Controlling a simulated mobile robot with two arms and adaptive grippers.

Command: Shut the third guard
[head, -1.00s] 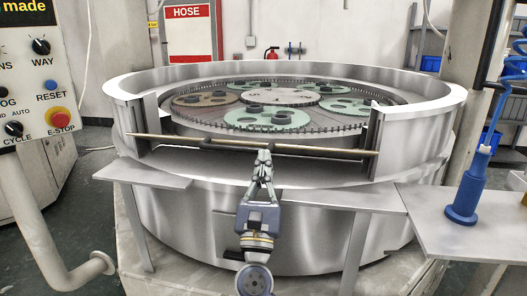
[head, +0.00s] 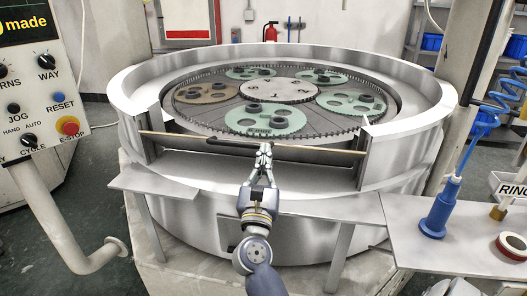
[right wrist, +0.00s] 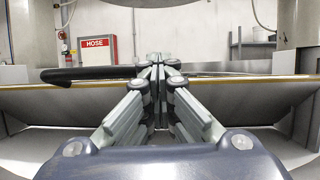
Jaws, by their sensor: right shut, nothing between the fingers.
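The guard (head: 320,149) is a wide grey flap with a brown upper edge across the front gap of the round metal machine wall (head: 130,98). It leans outward, and its ends reach slightly past the gap's sides. In the right wrist view the guard (right wrist: 245,97) spans the picture, with a black bar handle (right wrist: 85,74) left of my fingers. My right gripper (head: 266,148) is shut and empty at the middle of the guard's outer side, by its upper edge. Its fingers also fill the middle of the right wrist view (right wrist: 158,70). Contact is unclear. My left gripper is out of view.
Inside the wall lies a lapping plate with several green discs (head: 265,120) and a brown one (head: 206,93). A control panel (head: 40,85) stands at left.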

